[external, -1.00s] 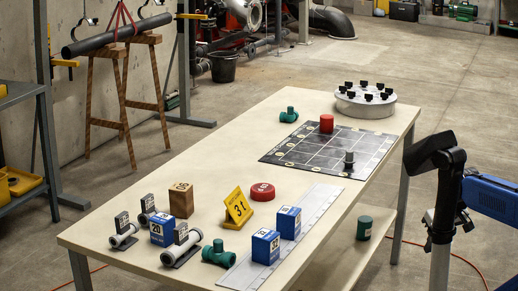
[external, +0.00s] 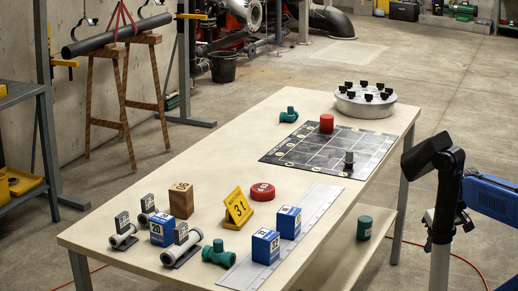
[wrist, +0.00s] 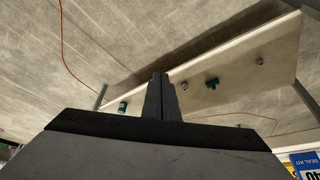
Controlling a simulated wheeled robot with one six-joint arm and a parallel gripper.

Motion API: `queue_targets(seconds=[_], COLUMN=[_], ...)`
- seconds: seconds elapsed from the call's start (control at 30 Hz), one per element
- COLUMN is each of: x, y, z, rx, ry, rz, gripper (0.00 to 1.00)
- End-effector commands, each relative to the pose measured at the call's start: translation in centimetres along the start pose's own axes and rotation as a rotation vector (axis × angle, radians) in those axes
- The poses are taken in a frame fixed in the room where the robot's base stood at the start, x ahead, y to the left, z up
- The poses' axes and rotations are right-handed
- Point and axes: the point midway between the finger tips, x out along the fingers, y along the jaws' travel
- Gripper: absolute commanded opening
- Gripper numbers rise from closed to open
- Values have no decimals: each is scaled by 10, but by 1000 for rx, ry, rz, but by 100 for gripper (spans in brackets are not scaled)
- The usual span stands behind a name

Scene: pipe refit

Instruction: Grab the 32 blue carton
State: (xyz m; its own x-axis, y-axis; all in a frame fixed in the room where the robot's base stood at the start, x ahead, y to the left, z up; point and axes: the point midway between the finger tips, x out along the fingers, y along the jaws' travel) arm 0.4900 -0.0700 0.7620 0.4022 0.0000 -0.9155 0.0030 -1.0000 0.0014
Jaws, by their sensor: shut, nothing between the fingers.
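Three blue cartons stand upright on the table in the external view. The front one (external: 265,246) seems to read 32, though the print is small. Another (external: 288,222) stands just behind it, its number unclear. The third (external: 162,229), farther left, seems to read 20. My gripper (wrist: 158,78) shows in the wrist view with its dark fingers shut together and empty. In the external view my arm is at the right, off the table's side and apart from the cartons. A blue-and-white carton (wrist: 306,164) marked SEAL KIT, seemingly 40, is at the wrist view's lower right corner.
A yellow 31 marker (external: 238,207), wooden block (external: 181,200), red disc (external: 262,191) and green pipe fitting (external: 218,253) stand around the cartons. A ruled strip (external: 312,213) runs along the table's near side. A black grid mat (external: 285,151) lies farther back.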

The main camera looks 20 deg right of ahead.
Motion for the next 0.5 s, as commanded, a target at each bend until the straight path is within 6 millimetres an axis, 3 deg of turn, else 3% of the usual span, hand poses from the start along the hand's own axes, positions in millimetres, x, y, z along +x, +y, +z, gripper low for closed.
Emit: queue_targets(seconds=[0.1, 0.13, 0.37, 0.5], x=[0, 0, 0, 0], y=[0, 0, 0, 0], z=[0, 0, 0, 0], rx=[0, 0, 0, 0], ry=[0, 0, 0, 0], rz=[0, 0, 0, 0], gripper=[0, 5, 60, 62])
